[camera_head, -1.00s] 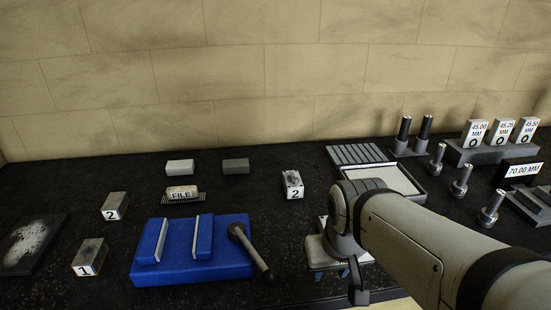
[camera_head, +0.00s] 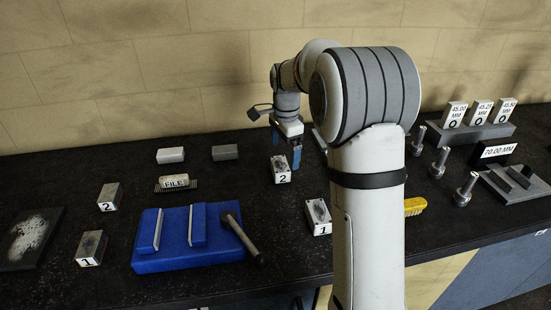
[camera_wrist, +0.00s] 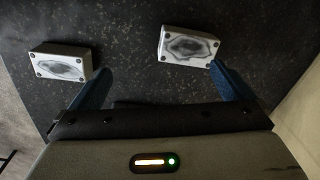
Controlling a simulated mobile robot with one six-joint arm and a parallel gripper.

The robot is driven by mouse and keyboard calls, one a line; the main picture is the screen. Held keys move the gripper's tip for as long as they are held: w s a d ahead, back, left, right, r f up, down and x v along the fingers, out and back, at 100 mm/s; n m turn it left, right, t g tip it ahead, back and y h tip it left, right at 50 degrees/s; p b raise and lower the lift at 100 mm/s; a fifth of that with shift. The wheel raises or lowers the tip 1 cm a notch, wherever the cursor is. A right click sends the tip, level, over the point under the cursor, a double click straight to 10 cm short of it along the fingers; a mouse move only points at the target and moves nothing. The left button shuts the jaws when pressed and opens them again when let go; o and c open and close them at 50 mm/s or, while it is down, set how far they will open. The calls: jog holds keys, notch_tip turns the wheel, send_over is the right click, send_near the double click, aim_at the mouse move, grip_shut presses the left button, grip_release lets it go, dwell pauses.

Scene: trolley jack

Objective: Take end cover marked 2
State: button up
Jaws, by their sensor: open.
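The end cover marked 2 (camera_head: 281,174) is a small pale block with a dark oval and small corner holes on top. It stands in the middle of the dark bench with its numeral facing front. The end cover marked 1 (camera_head: 317,217) stands nearer the front. My gripper (camera_head: 287,149) is open and empty, pointing down just behind and above cover 2. In the wrist view my gripper (camera_wrist: 160,70) has blue fingers spread apart. The right-hand cover (camera_wrist: 188,46), seemingly cover 2, lies ahead near the right finger, the other (camera_wrist: 58,62) near the left. Numerals are hidden there.
Plain-topped blocks marked 2 (camera_head: 109,197) and 1 (camera_head: 91,248) stand at the left. A blue vise (camera_head: 165,262) with a handle, a file block (camera_head: 174,183) and two plain blocks lie around. My arm hides part of the right bench. The wall is behind.

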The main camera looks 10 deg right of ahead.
aim_at(280, 164)
jog(key=w+m, duration=0.1)
jog(key=w+f, duration=0.1)
jog(key=w, duration=0.1)
jog(key=w+f+m, duration=0.1)
jog(key=shift+w+f+m+p, duration=0.15)
jog(key=shift+w+m+p, duration=0.15)
jog(key=shift+w+p, duration=0.05)
jog(key=shift+w+f, duration=0.15)
jog(key=shift+f, duration=0.15)
notch_tip(280, 164, down, 7)
jog(key=shift+a+f+p, duration=0.1)
jog(key=shift+f+p, duration=0.1)
jog(key=shift+p, duration=0.8)
jog(key=c, duration=1.3)
